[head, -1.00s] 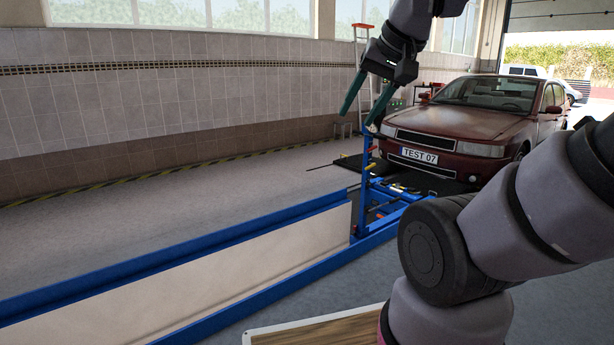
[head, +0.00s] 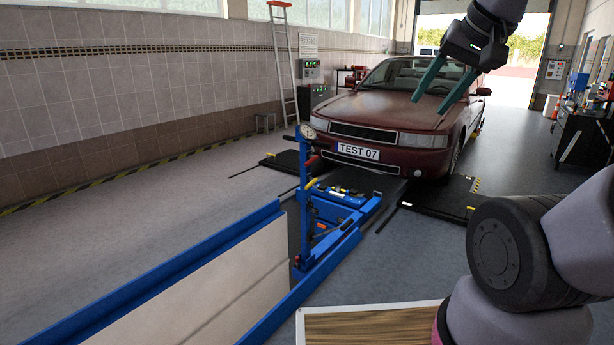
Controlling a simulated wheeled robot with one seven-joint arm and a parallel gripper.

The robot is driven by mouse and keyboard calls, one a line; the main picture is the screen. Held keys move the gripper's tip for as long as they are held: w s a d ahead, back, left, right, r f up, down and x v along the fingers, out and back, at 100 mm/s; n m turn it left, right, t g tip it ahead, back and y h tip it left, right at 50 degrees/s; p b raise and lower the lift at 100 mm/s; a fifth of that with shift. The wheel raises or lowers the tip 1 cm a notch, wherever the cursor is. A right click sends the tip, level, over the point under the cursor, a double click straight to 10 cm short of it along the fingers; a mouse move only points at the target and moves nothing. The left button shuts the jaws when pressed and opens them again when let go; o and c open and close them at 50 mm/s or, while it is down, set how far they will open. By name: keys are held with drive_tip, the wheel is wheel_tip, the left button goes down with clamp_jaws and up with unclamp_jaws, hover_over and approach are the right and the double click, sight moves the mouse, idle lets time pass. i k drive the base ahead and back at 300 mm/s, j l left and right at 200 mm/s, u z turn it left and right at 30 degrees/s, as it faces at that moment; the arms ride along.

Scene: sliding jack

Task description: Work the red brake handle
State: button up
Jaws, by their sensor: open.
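The blue sliding jack (head: 305,215) stands in the middle of the head view, at the end of the blue-railed pit. A small red handle (head: 311,161) sticks out near the top of its upright post, below a round gauge (head: 308,131). I cannot tell for sure that this is the brake handle. A yellow-tipped lever (head: 312,183) and an orange lever (head: 325,231) are lower down. My gripper (head: 428,106) hangs at the upper right, its two green fingers spread and empty. It appears in front of the car's bonnet, well apart from the jack.
A dark red car (head: 400,110) with plate TEST 07 stands behind the jack, near black floor plates (head: 440,197). A blue rail (head: 150,265) edges the pit at the left. A ladder (head: 284,65) leans at the wall. A wood-topped surface (head: 370,325) is close in front.

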sight(313, 159)
drive_tip(key=i+z, duration=0.3)
drive_tip(key=i, duration=0.25)
drive_tip(key=i+j+z, duration=0.1)
drive_tip(key=i+z, duration=0.15)
drive_tip(key=i, duration=0.3)
drive_tip(key=i+u, duration=0.2)
drive_tip(key=i, duration=0.15)
drive_tip(key=i+l+u, duration=0.2)
drive_tip(key=i+u, duration=0.25)
drive_tip(key=u, duration=0.15)
drive_tip(key=i+u, duration=0.2)
drive_tip(key=u, duration=0.2)
drive_tip(key=i+l+u, duration=0.1)
drive_tip(key=i+u, duration=0.25)
drive_tip(key=k, duration=0.1)
